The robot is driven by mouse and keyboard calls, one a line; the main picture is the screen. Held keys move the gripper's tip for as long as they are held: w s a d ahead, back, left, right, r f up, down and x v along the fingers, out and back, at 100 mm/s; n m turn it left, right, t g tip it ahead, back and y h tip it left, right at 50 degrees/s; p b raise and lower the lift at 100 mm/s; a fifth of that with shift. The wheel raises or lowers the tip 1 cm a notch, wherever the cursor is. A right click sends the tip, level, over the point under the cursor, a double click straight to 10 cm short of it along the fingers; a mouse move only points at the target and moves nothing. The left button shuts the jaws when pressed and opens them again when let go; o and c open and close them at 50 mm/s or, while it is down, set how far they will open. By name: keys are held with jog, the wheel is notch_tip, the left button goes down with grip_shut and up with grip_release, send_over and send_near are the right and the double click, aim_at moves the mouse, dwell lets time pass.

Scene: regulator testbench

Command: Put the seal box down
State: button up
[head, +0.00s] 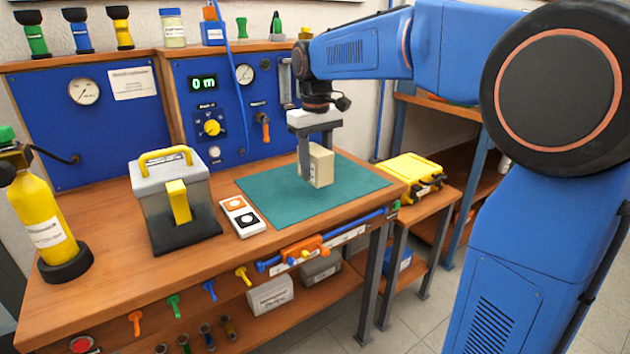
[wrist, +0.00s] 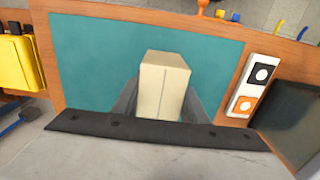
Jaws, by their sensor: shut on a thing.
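The seal box (head: 321,166) is a small beige carton, held upright over the green mat (head: 262,195) on the workbench. My gripper (head: 308,165) points down from above and is shut on the seal box. In the wrist view the seal box (wrist: 164,86) sits between the two grey fingers, with the green mat (wrist: 95,60) around it. The box's bottom is at or close to the mat; I cannot tell whether it touches.
A two-button switch plate (head: 243,215) lies left of the mat. A grey case with a yellow handle (head: 173,205) stands further left, and a yellow bottle (head: 45,220) beyond it. A yellow case (head: 411,172) sits on a lower side table. The mat's left part is clear.

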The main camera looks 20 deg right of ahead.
jog(key=shift+f, duration=2.15)
jog(key=o, duration=1.1)
jog(key=shift+f, duration=0.15)
